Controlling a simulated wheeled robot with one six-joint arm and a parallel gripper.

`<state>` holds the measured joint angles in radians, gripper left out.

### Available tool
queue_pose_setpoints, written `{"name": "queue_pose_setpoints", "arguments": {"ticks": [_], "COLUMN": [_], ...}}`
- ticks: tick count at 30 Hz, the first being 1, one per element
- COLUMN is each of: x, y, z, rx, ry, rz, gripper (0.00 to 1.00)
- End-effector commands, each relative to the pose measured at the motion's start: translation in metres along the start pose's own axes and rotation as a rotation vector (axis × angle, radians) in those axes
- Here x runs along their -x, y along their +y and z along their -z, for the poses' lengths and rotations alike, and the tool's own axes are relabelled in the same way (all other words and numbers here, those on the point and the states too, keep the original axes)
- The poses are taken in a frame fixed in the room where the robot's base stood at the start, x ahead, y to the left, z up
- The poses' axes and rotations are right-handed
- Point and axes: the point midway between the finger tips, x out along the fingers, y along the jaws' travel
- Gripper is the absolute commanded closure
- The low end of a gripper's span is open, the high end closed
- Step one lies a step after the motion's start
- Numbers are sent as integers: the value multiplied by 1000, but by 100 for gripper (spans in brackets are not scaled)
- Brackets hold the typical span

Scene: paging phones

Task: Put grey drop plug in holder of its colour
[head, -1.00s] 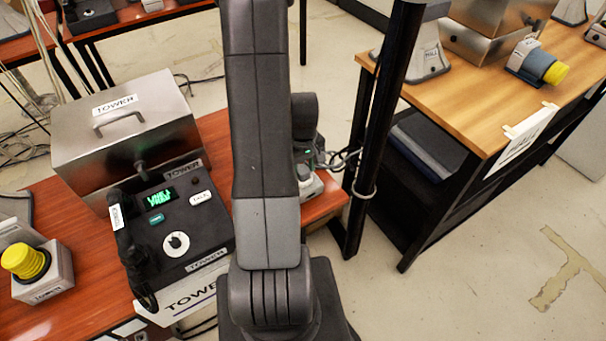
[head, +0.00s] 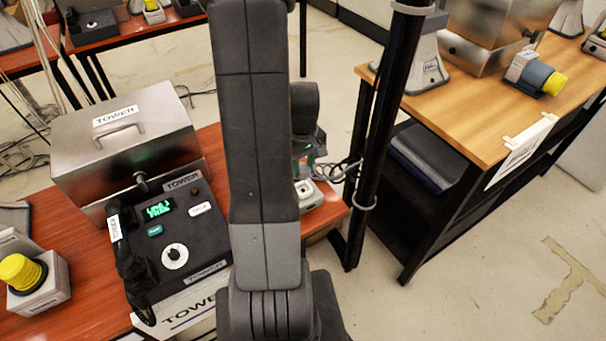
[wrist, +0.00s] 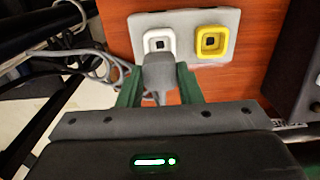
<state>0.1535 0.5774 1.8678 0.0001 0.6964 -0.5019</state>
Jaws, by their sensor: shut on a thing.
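The grey drop plug (wrist: 159,74) is between the green fingers of my gripper (wrist: 160,88), which is shut on it. In the wrist view the plug's far end overlaps the lower edge of the white-grey square holder (wrist: 158,42). Whether it touches cannot be told; the holder's dark centre shows uncovered. A yellow square holder (wrist: 212,41) is beside it on the same pale plate (wrist: 185,20). In the head view the plate (head: 313,200) lies at the desk's right end, and my arm hides most of the gripper and the plug.
A black TOWER phone unit (head: 190,240) and a metal TOWER box (head: 125,150) stand left of my arm. A black post (head: 375,150) and a grey cable (head: 340,172) are close to the right.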

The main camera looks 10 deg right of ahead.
Motion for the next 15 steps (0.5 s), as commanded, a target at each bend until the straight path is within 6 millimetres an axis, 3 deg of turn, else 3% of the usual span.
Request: {"name": "queue_pose_setpoints", "arguments": {"ticks": [6,15], "x": [31,42], "y": [0,-1], "z": [1,4], "rx": [0,-5], "ry": [3,-1], "rz": [-2,0], "gripper": [91,91]}}
